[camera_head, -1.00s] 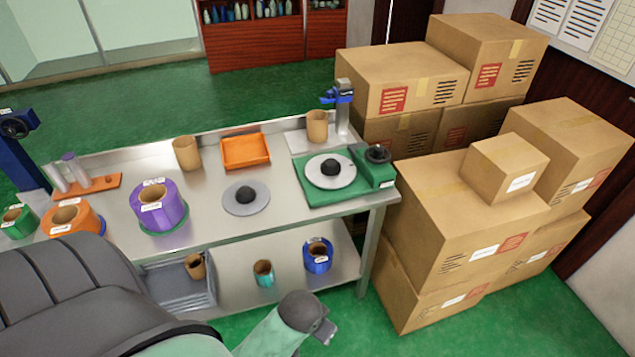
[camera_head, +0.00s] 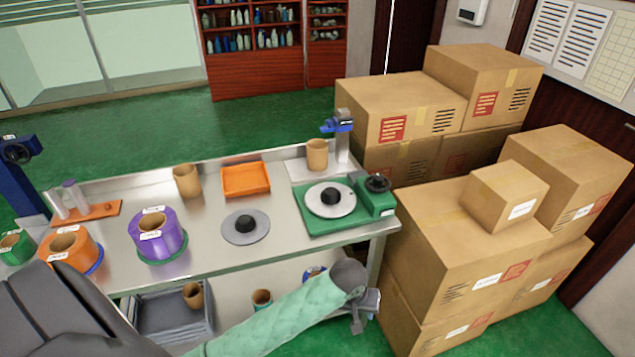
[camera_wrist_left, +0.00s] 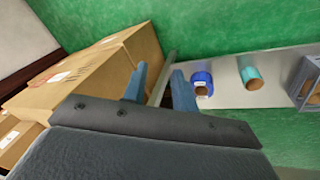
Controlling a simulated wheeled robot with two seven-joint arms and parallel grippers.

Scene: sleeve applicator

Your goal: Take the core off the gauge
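A brown cardboard core (camera_head: 317,153) stands upright on the light base plate of the gauge, at the back right of the steel table. The gauge's post with a blue head (camera_head: 339,124) rises just right of the core. My left gripper (camera_head: 366,312) is in front of the table's right end, below the tabletop and well away from the core. In the left wrist view its two fingers (camera_wrist_left: 158,82) are apart with nothing between them. Neither the core nor the gauge shows in the left wrist view. My right gripper is not in view.
Another core (camera_head: 186,180) and an orange tray (camera_head: 245,179) stand left of the gauge. A green turntable base (camera_head: 312,222) stands in front of it. Stacked cartons (camera_head: 465,255) crowd the table's right side. A blue roll (camera_wrist_left: 203,80) lies on the lower shelf.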

